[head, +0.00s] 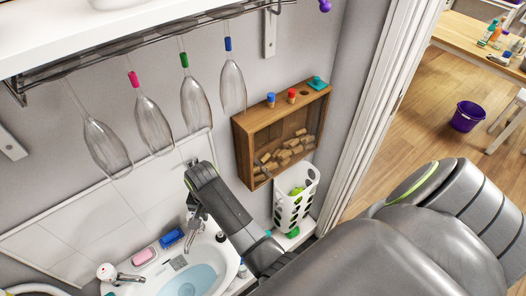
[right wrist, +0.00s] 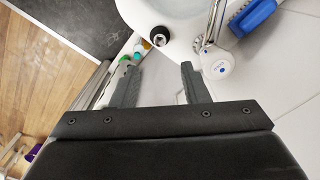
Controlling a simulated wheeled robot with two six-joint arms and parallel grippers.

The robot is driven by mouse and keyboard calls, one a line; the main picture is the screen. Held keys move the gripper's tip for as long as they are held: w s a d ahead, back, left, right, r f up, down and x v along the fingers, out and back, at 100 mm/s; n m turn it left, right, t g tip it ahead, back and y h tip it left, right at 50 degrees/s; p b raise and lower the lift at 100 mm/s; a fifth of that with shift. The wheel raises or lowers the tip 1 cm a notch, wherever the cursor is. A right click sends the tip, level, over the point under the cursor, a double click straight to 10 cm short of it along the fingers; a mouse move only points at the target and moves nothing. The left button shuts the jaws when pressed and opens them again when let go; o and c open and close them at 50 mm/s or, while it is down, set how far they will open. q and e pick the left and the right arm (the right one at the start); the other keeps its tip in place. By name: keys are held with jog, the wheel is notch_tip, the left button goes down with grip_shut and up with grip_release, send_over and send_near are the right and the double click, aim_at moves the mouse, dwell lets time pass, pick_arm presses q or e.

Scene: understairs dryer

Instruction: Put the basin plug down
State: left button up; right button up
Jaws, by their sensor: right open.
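A small dark, round object with a pale centre, which looks like the basin plug (right wrist: 159,36), sits on the rim of the white basin (right wrist: 185,8) in the right wrist view. My right gripper (right wrist: 158,78) is open, with nothing between its fingers. The plug is beyond the fingertips, apart from them. My left gripper is not in view.
A tap with a white top (right wrist: 218,66) stands right of the fingers, with a blue brush (right wrist: 250,20) behind. A pink soap (head: 144,256) lies on the basin's back edge. A white perforated holder (head: 296,196) and a wooden cork box (head: 283,130) are on the wall. Glasses hang above.

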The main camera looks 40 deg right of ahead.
jog(key=shift+d, duration=0.1)
jog(key=w+d+r+n+t, duration=0.3)
jog(key=w+d+t, duration=0.1)
jog(key=d+t, duration=0.4)
jog(key=s+d+f+n+g, duration=0.1)
jog(key=s+d+f, duration=0.15)
jog(key=f, duration=0.45)
jog(key=s+d+f+n, duration=0.15)
jog(key=s+f, duration=0.25)
jog(key=f, duration=0.4)
jog(key=s+d+f+n+g, duration=0.1)
jog(key=s+f+g, duration=0.1)
jog(key=s+f, duration=0.7)
jog(key=s+d+f+n+g, duration=0.1)
jog(key=s+d+f+g, duration=0.1)
jog(key=s+f, duration=0.7)
jog(key=s+d+f+g, duration=0.1)
jog(key=s, duration=0.8)
jog(key=s+d+f+h, duration=0.1)
jog(key=s+f, duration=0.1)
jog(key=s, duration=0.7)
jog(key=shift+g, duration=0.4)
